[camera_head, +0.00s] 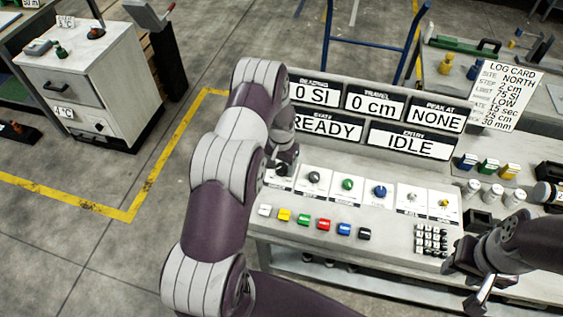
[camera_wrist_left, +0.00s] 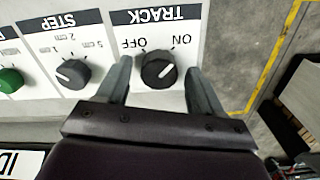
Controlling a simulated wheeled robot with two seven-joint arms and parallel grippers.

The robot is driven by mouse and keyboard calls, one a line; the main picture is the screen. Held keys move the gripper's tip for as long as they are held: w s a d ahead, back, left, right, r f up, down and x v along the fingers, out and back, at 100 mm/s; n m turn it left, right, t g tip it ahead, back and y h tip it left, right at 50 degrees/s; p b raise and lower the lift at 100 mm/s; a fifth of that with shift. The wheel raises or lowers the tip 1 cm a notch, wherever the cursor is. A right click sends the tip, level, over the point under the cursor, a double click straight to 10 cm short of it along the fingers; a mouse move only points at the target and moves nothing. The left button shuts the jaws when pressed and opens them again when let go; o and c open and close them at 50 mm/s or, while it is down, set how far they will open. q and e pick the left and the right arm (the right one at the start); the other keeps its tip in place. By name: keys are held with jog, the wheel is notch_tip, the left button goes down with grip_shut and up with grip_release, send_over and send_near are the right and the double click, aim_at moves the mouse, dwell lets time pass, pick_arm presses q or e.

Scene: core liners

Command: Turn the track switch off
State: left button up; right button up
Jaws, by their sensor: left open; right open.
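The track switch is a black rotary knob (camera_wrist_left: 158,70) on a white plate marked TRACK, OFF and ON, with the lettering upside down in the left wrist view. Its white mark points toward the ON side. My left gripper (camera_wrist_left: 159,78) is open, with one finger on each side of the knob; I cannot tell whether they touch it. In the head view my left gripper (camera_head: 287,164) is at the left end of the control row, and the arm covers much of that area. My right gripper (camera_head: 470,285) is open at the lower right, near the keypad.
The step knob (camera_wrist_left: 72,72) is just beside the track knob. Several other knobs and coloured buttons (camera_head: 324,224) line the console. Display panels (camera_head: 410,142) read READY and IDLE behind them. A keypad (camera_head: 431,239) and white canisters (camera_head: 494,192) stand to the right.

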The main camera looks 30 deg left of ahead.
pick_arm(q)
jog(key=shift+s+f, duration=0.1)
jog(key=shift+f, duration=0.05)
jog(key=c, duration=1.1)
jog(key=shift+o, duration=0.2)
